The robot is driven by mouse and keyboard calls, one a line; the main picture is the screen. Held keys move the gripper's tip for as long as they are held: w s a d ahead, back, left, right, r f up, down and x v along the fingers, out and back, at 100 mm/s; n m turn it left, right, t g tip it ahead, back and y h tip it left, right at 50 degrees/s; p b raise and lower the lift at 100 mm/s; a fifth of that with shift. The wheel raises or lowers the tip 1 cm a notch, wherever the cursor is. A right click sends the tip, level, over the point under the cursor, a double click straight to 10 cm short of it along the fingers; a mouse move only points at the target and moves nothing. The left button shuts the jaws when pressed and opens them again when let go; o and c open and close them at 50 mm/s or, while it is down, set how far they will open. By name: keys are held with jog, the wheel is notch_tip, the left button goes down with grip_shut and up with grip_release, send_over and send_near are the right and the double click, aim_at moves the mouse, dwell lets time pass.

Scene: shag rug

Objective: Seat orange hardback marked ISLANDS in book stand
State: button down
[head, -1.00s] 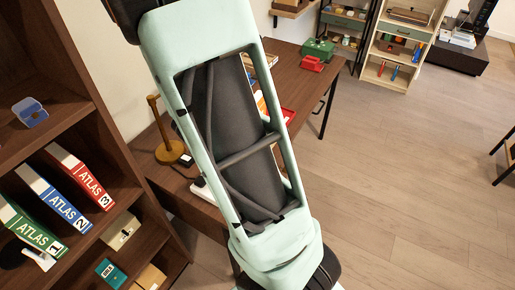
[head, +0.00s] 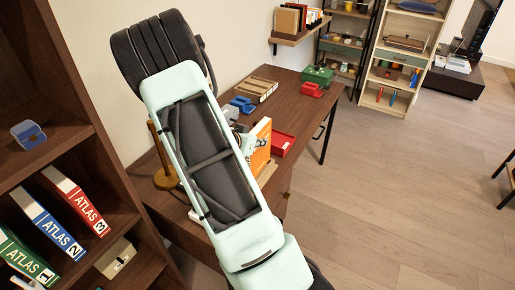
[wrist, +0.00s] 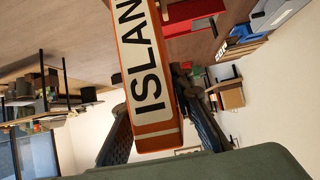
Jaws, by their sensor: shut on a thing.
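The orange hardback (head: 261,145) is upright above the desk in the head view, partly hidden by my arm. In the wrist view its white spine label (wrist: 143,60) reads "ISLAN", with the rest cut off at the top edge. My gripper (wrist: 158,108) is shut on the book, one finger on each side of the spine. In the head view my gripper (head: 246,142) is mostly hidden behind my arm. A slotted tan wooden rack (head: 257,88) lies towards the back of the desk; I cannot tell for sure that it is the book stand.
The brown desk (head: 290,110) also holds a red tray (head: 282,144) beside the book, a blue object (head: 242,104), a red box (head: 312,90) and a green box (head: 318,75). A bookcase with ATLAS binders (head: 75,200) stands at left. The floor at right is clear.

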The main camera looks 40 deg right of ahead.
jog(key=shift+w+d+f, duration=0.1)
jog(key=shift+w+f, duration=0.05)
jog(key=shift+f, duration=0.8)
jog(key=shift+w+d+f, duration=0.1)
jog(key=shift+w+f, duration=0.05)
jog(key=shift+f, duration=0.75)
jog(key=shift+f, duration=0.2)
jog(key=c, duration=1.7)
grip_release()
jog(key=shift+r, duration=0.1)
jog(key=v, duration=1.2)
jog(key=shift+s+r+p, duration=0.1)
jog(key=shift+p, duration=0.3)
